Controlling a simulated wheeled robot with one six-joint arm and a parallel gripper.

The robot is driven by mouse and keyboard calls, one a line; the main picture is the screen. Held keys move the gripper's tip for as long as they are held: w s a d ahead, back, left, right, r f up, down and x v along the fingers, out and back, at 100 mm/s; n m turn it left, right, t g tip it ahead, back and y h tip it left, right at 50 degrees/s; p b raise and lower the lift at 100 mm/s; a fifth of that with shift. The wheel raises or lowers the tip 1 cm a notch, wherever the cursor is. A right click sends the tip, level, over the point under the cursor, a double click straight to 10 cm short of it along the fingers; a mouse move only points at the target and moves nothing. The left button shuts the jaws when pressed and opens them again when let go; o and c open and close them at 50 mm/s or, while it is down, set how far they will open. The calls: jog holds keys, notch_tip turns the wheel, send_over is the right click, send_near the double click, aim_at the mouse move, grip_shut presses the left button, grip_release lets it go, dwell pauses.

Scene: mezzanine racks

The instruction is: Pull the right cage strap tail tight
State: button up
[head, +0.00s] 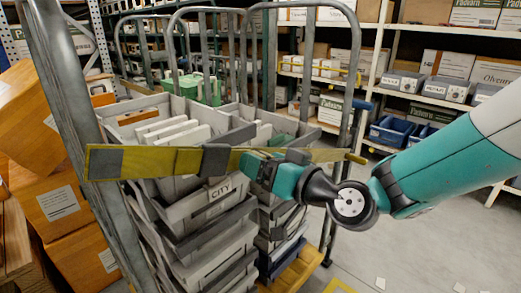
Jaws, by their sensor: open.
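An olive-yellow strap (165,162) runs across the front of the roll cage (356,75), from near the left post to the right post. Grey patches show along it, one near its left end and a darker one near the middle. Its right end (340,156) reaches the right side of the cage, beyond my wrist. My gripper (247,168), teal and dark, is open at the strap, right of the middle patch. It hides part of the strap. I cannot tell whether the strap lies between the fingers or which part is the loose tail.
Stacked grey totes (210,245) fill the cage, one labelled CITY. Cardboard boxes (50,205) stand at the left. Shelves with boxes and blue bins (392,131) line the back right. The floor (420,245) at the lower right is mostly clear.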

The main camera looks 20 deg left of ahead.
jog(key=shift+w+a, duration=0.25)
jog(key=shift+a, duration=0.3)
jog(key=c, duration=1.3)
jog(key=w+d+f+b, duration=0.1)
jog(key=w+b, duration=0.3)
jog(key=w+d+f+b, duration=0.1)
jog(key=w+b, duration=0.1)
jog(key=shift+w+d+f, duration=0.2)
jog(key=shift+d+f, duration=0.15)
jog(key=o, duration=1.2)
jog(key=shift+w+f, duration=0.1)
jog(key=shift+o, duration=0.5)
